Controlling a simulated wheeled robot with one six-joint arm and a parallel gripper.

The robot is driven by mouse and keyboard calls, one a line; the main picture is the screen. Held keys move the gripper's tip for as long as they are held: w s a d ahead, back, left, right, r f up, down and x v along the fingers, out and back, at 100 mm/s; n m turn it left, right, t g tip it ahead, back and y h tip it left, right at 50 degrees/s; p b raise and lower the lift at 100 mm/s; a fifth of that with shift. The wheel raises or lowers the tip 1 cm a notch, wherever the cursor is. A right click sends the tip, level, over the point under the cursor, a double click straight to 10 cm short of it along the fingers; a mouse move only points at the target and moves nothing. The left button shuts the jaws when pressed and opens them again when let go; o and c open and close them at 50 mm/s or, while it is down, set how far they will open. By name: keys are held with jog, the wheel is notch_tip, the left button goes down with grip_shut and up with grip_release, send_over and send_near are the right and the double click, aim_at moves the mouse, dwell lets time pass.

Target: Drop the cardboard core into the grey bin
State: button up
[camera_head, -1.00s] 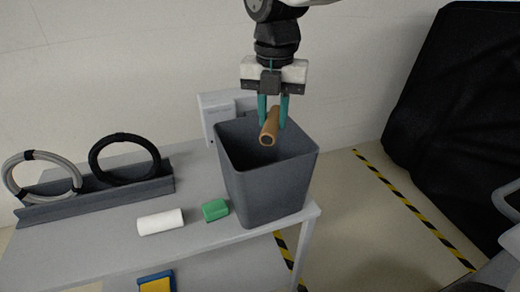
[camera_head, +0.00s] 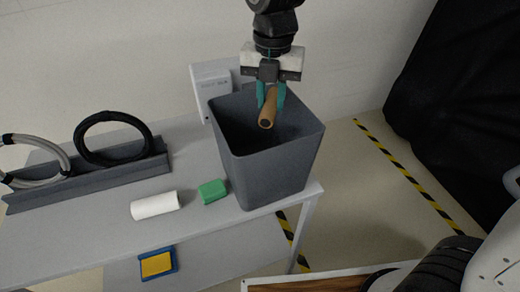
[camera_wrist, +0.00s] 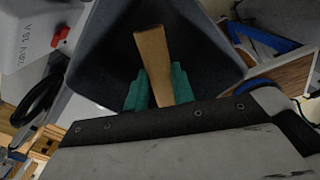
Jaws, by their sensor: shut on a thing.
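The cardboard core (camera_head: 268,108) is a short brown tube. My gripper (camera_head: 270,94) has its teal fingers shut on it and holds it over the open mouth of the grey bin (camera_head: 268,170). The bin stands at the right end of the table. In the wrist view the core (camera_wrist: 153,62) sticks out from between the teal fingertips (camera_wrist: 158,88), with the dark inside of the bin (camera_wrist: 110,62) behind it. The bin's floor is mostly hidden in the head view.
A white roll (camera_head: 155,205) and a green block (camera_head: 212,191) lie left of the bin on the grey table (camera_head: 100,235). Black (camera_head: 112,138) and grey (camera_head: 35,160) cable rings stand in a rack. A white box (camera_head: 210,85) stands behind the bin. A blue-yellow item (camera_head: 157,264) lies below.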

jog(key=shift+f, duration=0.1)
jog(key=o, duration=1)
notch_tip(320, 180, up, 8)
jog(key=shift+f, duration=0.1)
